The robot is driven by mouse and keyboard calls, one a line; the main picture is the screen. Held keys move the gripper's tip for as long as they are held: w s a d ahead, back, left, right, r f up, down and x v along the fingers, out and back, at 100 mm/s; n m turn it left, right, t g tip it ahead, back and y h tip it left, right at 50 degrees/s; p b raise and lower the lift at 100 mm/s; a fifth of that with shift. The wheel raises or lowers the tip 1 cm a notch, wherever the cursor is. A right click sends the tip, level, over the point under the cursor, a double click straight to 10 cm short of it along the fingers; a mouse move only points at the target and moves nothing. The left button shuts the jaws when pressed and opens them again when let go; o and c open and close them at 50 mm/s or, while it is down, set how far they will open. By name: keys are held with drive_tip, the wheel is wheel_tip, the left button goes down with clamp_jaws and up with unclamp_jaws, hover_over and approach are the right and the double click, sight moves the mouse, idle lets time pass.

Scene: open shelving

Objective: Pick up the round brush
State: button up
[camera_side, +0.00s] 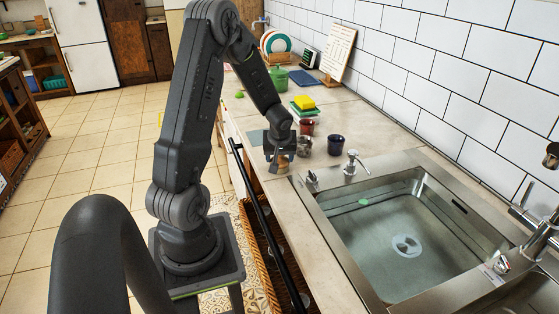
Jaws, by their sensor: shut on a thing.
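My gripper (281,158) points down over the counter, left of the sink's far corner. It is shut on a small tan-brown thing, which I take to be the round brush (282,168). Only a little of the brush shows below the fingers, and its shape is mostly hidden. It is low, at or just above the counter top; I cannot tell whether it touches.
A glass (304,146), a dark cup (335,145) and a reddish cup (307,127) stand close by. A soap dispenser (352,163) stands at the edge of the steel sink (330,222). The near counter strip is clear.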

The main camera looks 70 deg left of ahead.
wheel_tip(320, 180, up, 10)
idle(0.5)
drive_tip(key=o, duration=0.4)
drive_tip(key=c, duration=0.3)
